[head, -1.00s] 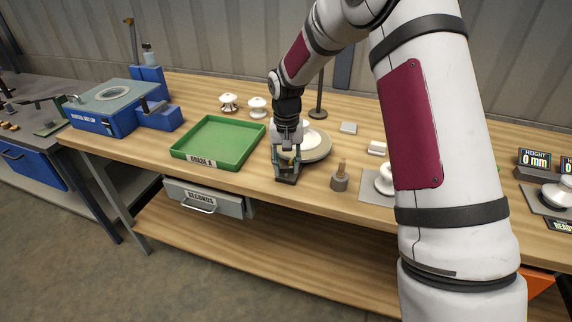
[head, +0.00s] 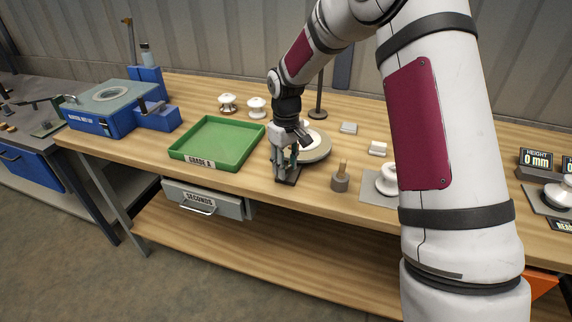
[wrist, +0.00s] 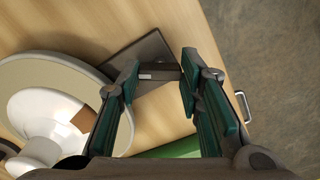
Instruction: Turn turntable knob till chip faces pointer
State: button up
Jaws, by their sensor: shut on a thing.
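The turntable (head: 318,153) is a pale round disc on the bench, partly hidden behind my gripper in the head view. It shows in the wrist view (wrist: 40,70) at the left. A white insulator (wrist: 40,120) stands on it, with a brown patch (wrist: 84,118), likely the chip, on its rim facing right toward my gripper. My gripper (head: 285,172) is beside the disc, over a dark base plate (wrist: 150,52). Its teal-padded fingers (wrist: 160,74) are shut on a small grey piece between the tips, which appears to be the knob. I cannot make out the pointer.
A green tray (head: 212,165) stands left of my gripper, with two white insulators (head: 242,105) behind. A dark post (head: 318,95) rises behind the turntable. A small peg (head: 341,175) and another insulator (head: 386,180) are close at the right. The bench's front edge is near.

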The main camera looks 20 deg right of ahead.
dwell(0.5)
jog(key=o, duration=1.2)
jog(key=shift+c, duration=0.2)
notch_tip(320, 180, up, 12)
